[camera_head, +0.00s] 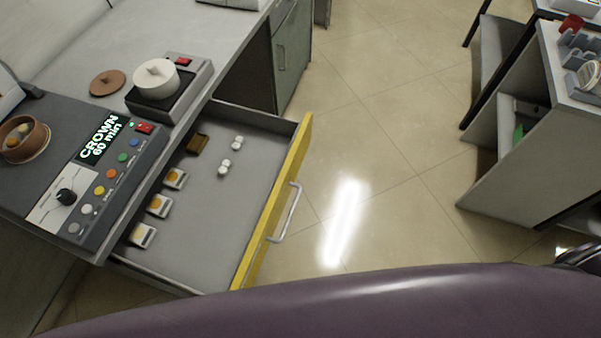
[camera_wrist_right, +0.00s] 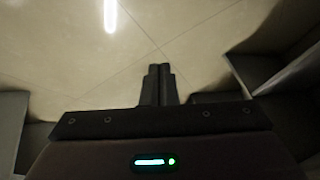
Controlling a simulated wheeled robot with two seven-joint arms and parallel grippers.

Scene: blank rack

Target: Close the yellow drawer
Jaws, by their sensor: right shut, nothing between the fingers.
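The yellow drawer is pulled out from under the counter in the head view. Its yellow front (camera_head: 274,205) faces right, with a grey metal handle (camera_head: 290,214) on it. Inside its grey tray lie several small white-and-orange packets, a brown item and white round pieces. My right gripper (camera_wrist_right: 159,70) shows in the right wrist view with its fingers together and nothing between them, over the tiled floor. It is apart from the drawer, which is not in that view. My left gripper is not in view.
A control panel (camera_head: 105,158) and a small scale-like device with a white pot (camera_head: 157,78) stand on the counter. A grey shelf unit (camera_head: 507,165) stands at the right. The floor (camera_head: 370,150) between drawer and shelf is clear. My purple body part crosses the bottom.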

